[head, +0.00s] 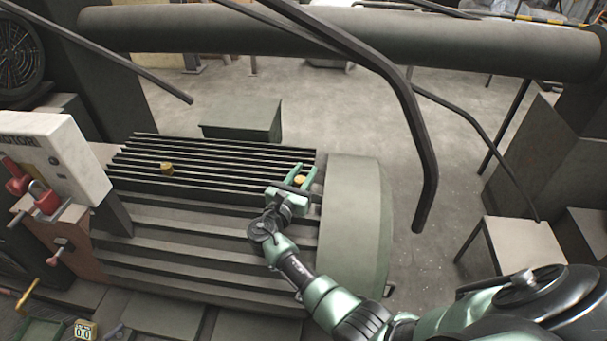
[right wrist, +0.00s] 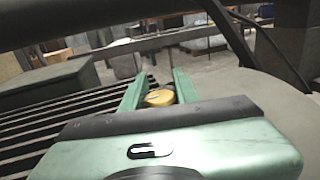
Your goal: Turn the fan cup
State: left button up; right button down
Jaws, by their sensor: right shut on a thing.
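A small yellow-brass cup (head: 299,180), which I take to be the fan cup, sits on the ribbed motor housing (head: 200,215) close to the rounded end cowl (head: 355,225). My right gripper (head: 302,174) reaches in from the lower right with its green fingers on either side of this cup and is shut on it. In the right wrist view the cup (right wrist: 160,97) shows between the two fingers, its lower part hidden by the gripper body. A second brass cup (head: 166,168) stands on the ribs to the left, away from the gripper. My left gripper is not in view.
A white panel (head: 55,155) with red padlocks (head: 35,190) stands at the left. A dark bent bar (head: 410,110) hangs across the front right, near my right arm. A thick pipe (head: 340,40) crosses the back. Floor shows beyond the motor.

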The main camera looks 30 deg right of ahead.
aim_at(297, 183)
jog(key=shift+r, duration=0.15)
jog(key=c, duration=1.1)
grip_release()
jog(key=shift+o, duration=0.2)
jog(key=shift+s+a, duration=0.15)
jog(key=shift+a, duration=0.1)
jog(key=b+v, duration=0.1)
jog(key=v, duration=0.6)
